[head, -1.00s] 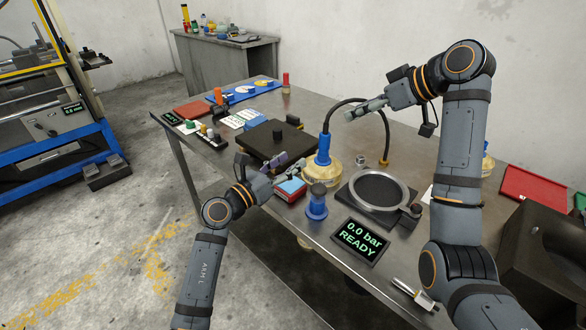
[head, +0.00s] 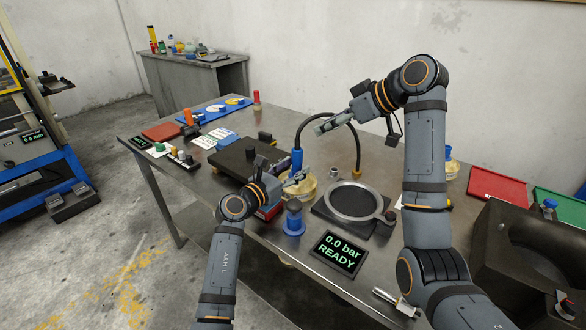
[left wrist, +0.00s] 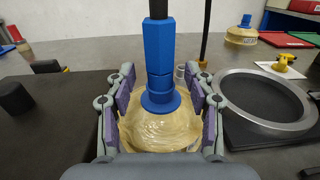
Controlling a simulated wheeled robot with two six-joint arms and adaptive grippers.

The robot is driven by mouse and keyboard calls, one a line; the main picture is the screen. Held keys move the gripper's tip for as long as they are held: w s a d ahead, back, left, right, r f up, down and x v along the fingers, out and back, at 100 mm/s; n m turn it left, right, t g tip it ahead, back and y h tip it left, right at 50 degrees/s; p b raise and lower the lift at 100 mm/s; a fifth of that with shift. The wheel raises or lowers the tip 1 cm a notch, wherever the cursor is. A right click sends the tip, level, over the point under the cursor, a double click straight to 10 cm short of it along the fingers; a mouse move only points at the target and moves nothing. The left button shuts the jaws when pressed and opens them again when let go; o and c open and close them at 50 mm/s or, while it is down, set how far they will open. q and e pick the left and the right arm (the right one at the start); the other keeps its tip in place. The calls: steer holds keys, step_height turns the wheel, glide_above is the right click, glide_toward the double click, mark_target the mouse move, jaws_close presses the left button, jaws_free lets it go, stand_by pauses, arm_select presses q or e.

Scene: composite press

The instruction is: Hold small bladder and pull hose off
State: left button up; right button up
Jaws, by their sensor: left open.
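The small bladder (left wrist: 160,123) is a translucent yellowish dome with a blue fitting on top, standing on the table. The black hose (head: 312,116) runs up from its blue connector (left wrist: 160,45) and arches over to a brass-coloured end on the table. My left gripper (left wrist: 160,108) is open, its padded fingers on either side of the bladder and its blue neck. In the head view, the left gripper (head: 300,178) covers part of the bladder. My right gripper (head: 322,127) is above the table beside the hose arch; its jaw state is too small to tell.
A metal ring (head: 352,200) on a black plate lies right of the bladder. A black block (head: 238,162) lies left of it. A blue spool-like part (head: 293,222) and a pressure display (head: 340,252) reading 0.0 bar READY are near the front edge. Another bladder (left wrist: 240,37) stands farther right.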

arm_select(q)
steer(key=shift+w+d, duration=0.15)
jaws_close()
stand_by(0.4)
